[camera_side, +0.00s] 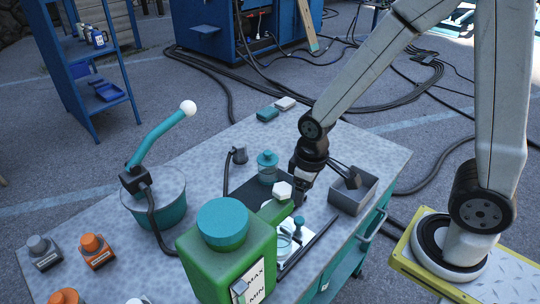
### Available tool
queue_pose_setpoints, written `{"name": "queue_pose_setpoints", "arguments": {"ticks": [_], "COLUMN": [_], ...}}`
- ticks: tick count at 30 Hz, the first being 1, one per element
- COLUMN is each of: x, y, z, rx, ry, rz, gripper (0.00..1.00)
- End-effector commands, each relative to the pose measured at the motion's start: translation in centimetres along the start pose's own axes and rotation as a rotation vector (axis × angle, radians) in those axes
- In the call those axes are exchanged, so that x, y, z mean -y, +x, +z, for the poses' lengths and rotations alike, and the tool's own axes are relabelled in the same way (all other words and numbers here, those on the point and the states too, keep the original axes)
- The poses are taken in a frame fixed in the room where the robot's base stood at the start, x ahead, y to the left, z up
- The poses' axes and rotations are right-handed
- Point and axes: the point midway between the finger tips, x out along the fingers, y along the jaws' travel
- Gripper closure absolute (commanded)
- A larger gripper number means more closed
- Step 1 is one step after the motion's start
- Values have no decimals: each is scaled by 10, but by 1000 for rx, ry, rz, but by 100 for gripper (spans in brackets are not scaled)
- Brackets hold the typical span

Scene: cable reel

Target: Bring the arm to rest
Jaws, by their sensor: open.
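My gripper (301,187) points down over the workbench (345,150), beside the left wall of a small grey open box (353,197). Its jaws are open, but the fingertips are small and partly hidden behind the white knob (282,190) and the green container (238,262) in front. I cannot tell whether the fingertips touch anything. My arm reaches in from the upper right and bends down at the wrist.
A teal-lidded jar (267,167) stands close left of my gripper. A teal pot (162,205) with a raised teal handle is further left. The bench's far right top is clear. Cables lie on the floor behind.

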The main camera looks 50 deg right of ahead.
Motion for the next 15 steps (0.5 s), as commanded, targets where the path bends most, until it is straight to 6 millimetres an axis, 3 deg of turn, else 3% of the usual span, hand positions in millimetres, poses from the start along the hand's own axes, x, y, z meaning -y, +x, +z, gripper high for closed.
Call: {"name": "queue_pose_setpoints", "arguments": {"ticks": [9, 15], "x": [-23, -28], "y": [-29, -35], "z": [16, 21], "rx": [-138, -172], "ry": [189, 238], "rz": [23, 27], "gripper": [26, 26]}}
